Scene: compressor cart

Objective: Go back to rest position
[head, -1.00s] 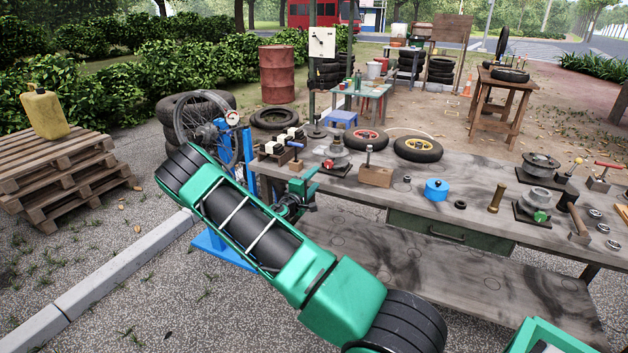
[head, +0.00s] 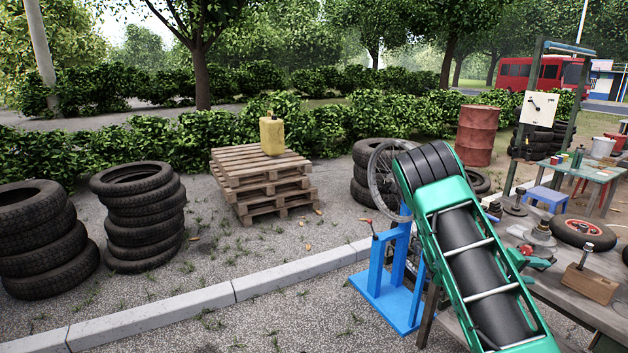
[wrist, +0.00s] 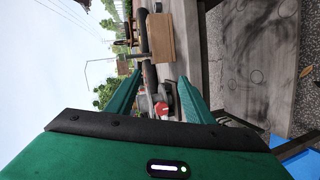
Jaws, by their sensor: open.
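My gripper (wrist: 160,77) shows in the wrist view with its two green fingers apart and nothing between them. A red-and-metal part on the bench (wrist: 165,105) lies beyond the fingers, and I cannot tell its distance. In the head view my green and black arm (head: 465,250) reaches up and bends beside the workbench (head: 585,300); it hides much of the gripper from that camera.
A blue wheel stand (head: 385,290) stands just left of my arm. The wooden block (head: 590,283) and a small tyre (head: 584,232) are on the bench. A kerb (head: 210,300), tyre stacks (head: 140,215) and a pallet stack (head: 265,180) lie left. Paving between them is open.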

